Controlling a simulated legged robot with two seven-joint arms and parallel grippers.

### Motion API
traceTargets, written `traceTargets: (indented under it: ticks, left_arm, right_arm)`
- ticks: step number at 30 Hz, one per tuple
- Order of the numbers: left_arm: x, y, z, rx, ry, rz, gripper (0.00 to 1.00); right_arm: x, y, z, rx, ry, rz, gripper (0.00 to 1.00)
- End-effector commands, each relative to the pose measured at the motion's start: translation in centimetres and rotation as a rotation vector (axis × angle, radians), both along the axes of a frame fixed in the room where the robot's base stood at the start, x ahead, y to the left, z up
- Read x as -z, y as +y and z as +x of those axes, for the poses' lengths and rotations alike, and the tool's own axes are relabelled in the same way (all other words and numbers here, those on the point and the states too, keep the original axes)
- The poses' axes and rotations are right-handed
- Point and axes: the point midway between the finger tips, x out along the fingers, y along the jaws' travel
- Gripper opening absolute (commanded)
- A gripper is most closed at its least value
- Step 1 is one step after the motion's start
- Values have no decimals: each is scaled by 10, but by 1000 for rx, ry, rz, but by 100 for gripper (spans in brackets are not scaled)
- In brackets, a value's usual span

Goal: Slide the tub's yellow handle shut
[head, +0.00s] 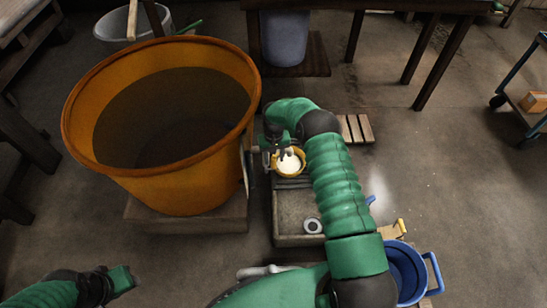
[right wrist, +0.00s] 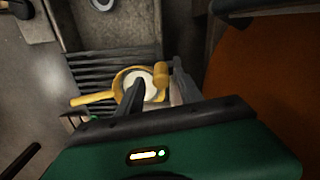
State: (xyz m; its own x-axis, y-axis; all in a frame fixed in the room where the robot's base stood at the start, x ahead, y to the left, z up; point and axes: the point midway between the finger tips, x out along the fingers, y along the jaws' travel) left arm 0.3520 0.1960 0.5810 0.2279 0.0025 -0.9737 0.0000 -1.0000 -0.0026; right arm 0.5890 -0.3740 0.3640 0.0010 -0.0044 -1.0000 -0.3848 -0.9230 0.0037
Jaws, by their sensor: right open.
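The large orange tub (head: 225,75) stands on a wooden platform at left centre in the head view. Its orange wall fills the right of the right wrist view (right wrist: 265,90). A short yellow knob-like piece (right wrist: 163,76), possibly the tub's handle, shows in the right wrist view beside a yellow pan. My right gripper (head: 286,150) is beside the tub's right side. Its dark fingers (right wrist: 155,92) are open, near the yellow piece; I cannot tell whether they touch it. My left gripper (head: 122,279) is at lower left, clear of the tub, its jaw state unclear.
The yellow pan (right wrist: 118,80) with white contents lies under my right gripper, over a ribbed rack (right wrist: 98,70). A grey stone basin (head: 285,212) is in front of it. A blue bucket (head: 408,270) stands at lower right. Open floor lies to the right.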

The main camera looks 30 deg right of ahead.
Motion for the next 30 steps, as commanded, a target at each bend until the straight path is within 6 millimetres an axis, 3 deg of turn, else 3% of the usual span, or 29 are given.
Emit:
traceTargets:
  ticks: [8,11,21,24,30]
  left_arm:
    - [-5,0,0,0,0,0,36]
    - [-15,0,0,0,0,0,36]
    - [-56,0,0,0,0,0,36]
    - [-63,0,0,0,0,0,36]
    - [-67,0,0,0,0,0,36]
  right_arm:
    - [-8,1,0,-1,1,0,43]
    - [-27,1,0,-1,1,0,43]
    - [-126,-1,1,0,1,3,43]
    - [-147,-2,1,0,1,3,43]
    - [-165,-2,1,0,2,5,43]
